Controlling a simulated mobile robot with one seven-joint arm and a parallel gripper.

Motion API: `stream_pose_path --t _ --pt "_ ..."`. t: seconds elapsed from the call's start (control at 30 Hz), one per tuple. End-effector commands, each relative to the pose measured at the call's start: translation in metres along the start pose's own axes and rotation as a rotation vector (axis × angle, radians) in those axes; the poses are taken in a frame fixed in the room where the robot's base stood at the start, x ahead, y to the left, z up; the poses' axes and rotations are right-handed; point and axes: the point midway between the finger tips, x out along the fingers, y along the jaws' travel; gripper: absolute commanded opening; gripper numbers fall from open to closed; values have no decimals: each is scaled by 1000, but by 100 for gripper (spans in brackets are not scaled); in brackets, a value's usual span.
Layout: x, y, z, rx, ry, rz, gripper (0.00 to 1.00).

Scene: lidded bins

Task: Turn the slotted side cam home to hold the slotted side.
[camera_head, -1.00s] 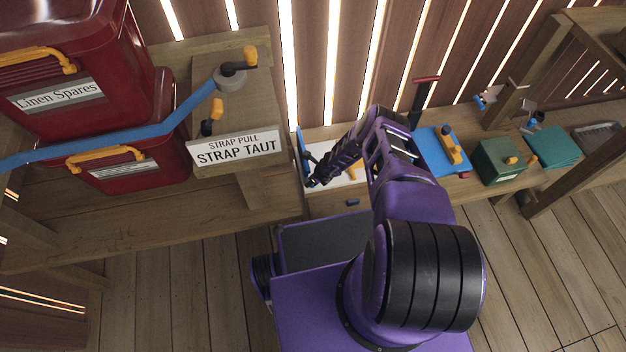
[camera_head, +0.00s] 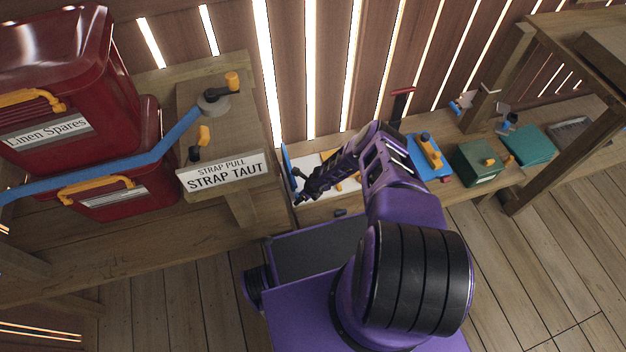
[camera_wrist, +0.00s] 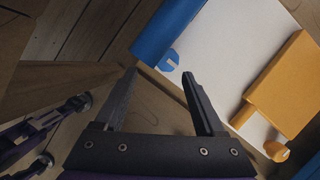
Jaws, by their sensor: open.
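In the wrist view a small round blue piece with a pale slot-like mark (camera_wrist: 169,60) lies at the edge of a white panel, against a blue strip (camera_wrist: 168,28). It may be the slotted side cam; I cannot tell for sure. An orange block (camera_wrist: 282,85) with a rounded orange end piece (camera_wrist: 277,151) lies on the right of the white panel (camera_wrist: 235,45). My gripper (camera_wrist: 160,73) is open and empty, its tips just short of the round blue piece. In the head view my gripper (camera_head: 299,198) is at the front left of the white panel (camera_head: 308,160), beside the blue upright side (camera_head: 287,165).
Left stand red bins (camera_head: 60,95) and a wooden stand with a STRAP TAUT sign (camera_head: 222,175) and blue strap (camera_head: 110,165). Right on the bench are a blue board with an orange handle (camera_head: 428,157), a green box (camera_head: 478,163) and a teal slab (camera_head: 527,145). Wooden posts rise further right.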

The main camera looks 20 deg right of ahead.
Motion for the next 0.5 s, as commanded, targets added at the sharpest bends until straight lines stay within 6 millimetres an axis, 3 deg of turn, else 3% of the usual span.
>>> stream_pose_path --t 0.27,0.5 --pt "-17 -1 4 5 -11 -1 72" --pt "-49 -9 12 -7 -22 -16 72"
